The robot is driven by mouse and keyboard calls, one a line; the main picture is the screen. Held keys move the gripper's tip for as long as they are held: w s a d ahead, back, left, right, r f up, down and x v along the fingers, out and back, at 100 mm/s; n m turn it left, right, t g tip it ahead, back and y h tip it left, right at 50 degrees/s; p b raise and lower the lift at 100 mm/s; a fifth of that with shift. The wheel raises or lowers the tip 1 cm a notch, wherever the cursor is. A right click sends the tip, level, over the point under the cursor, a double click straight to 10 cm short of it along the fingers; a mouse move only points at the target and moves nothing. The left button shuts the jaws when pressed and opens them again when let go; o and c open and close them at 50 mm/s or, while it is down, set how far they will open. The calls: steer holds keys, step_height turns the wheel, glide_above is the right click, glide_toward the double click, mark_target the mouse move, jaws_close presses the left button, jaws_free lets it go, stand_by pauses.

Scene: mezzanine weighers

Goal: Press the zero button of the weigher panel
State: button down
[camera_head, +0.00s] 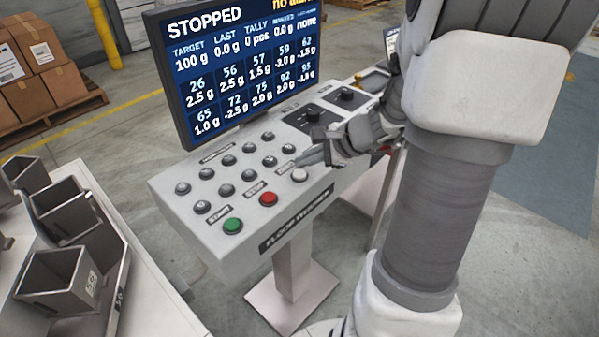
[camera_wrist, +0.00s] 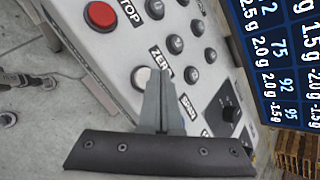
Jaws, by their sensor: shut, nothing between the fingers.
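The weigher panel (camera_head: 180,208) is a light grey sloped console on a pedestal. Its zero button (camera_head: 299,175) is round and whitish, at the front right of the keys, with a label beside it. In the wrist view the zero button (camera_wrist: 141,77) sits just left of my fingertips, by the label "ZERO", partly hidden by the fingers. My gripper (camera_head: 308,158) is shut and empty, reaching in from the right with its tips close to the button. In the wrist view my gripper (camera_wrist: 157,88) points over the panel. I cannot tell whether it touches.
A red stop button (camera_head: 268,199) and a green start button (camera_head: 233,226) lie left of the zero button. Several grey buttons and dark knobs (camera_head: 313,115) are close by. A screen (camera_head: 240,70) reading "STOPPED" stands behind. Metal bins (camera_head: 55,275) are at left.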

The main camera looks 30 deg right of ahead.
mark_target(304, 174)
steer(key=shift+f, duration=0.1)
steer(key=shift+f+b, duration=0.35)
steer(key=shift+b, duration=0.2)
steer(key=shift+f+b, duration=0.45)
steer(key=shift+b, duration=0.05)
stand_by(0.5)
steer(key=shift+r, duration=0.15)
steer(key=shift+r+p, duration=0.65)
steer(key=shift+r, duration=0.1)
step_height(304, 174, up, 5)
steer(key=p, duration=0.4)
stand_by(0.9)
